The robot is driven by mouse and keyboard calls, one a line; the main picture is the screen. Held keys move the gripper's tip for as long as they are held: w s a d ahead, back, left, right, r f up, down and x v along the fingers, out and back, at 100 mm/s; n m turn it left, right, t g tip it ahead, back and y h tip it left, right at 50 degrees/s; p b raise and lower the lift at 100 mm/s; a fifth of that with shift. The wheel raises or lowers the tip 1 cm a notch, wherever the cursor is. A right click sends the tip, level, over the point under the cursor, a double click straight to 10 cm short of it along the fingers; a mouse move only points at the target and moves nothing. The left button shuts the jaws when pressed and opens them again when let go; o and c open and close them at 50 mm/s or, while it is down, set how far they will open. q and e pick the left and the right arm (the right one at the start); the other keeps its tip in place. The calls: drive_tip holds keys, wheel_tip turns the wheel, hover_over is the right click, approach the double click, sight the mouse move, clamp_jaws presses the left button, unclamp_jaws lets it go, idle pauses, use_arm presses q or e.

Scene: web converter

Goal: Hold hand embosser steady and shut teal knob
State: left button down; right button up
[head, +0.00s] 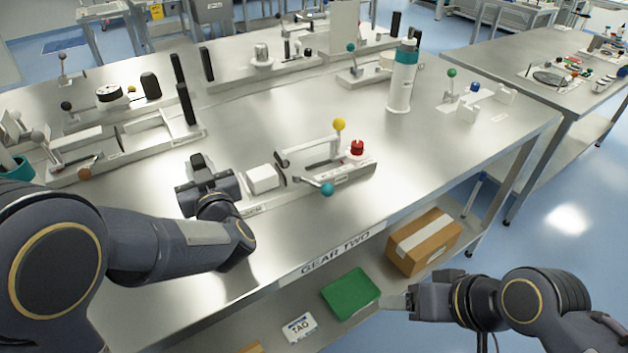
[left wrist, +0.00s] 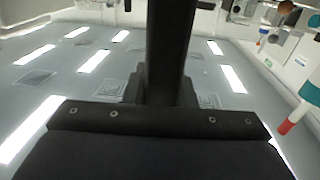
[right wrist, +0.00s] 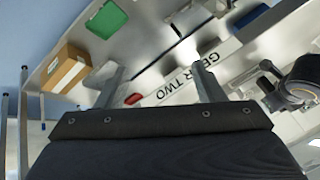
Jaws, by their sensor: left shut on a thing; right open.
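The hand embosser (head: 345,175) is a pale metal device at the front of the table, with a white block, a slotted bed and levers. Its teal knob (head: 327,189) sits low on a lever at the near side. A yellow knob (head: 339,124) stands raised behind it, and a red knob (head: 357,147) sits at the right end. My left gripper (head: 203,178) is shut on a dark upright grip at the device's left end; a dark post fills the left wrist view (left wrist: 170,50). My right gripper (head: 402,301) is open and empty, low in front of the table edge.
The metal table (head: 230,120) carries similar devices at left and back, and a white-and-teal bottle (head: 402,75). The lower shelf holds a cardboard box (head: 424,242) and green tray (head: 350,292).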

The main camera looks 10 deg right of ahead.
drive_tip(key=shift+f, duration=0.1)
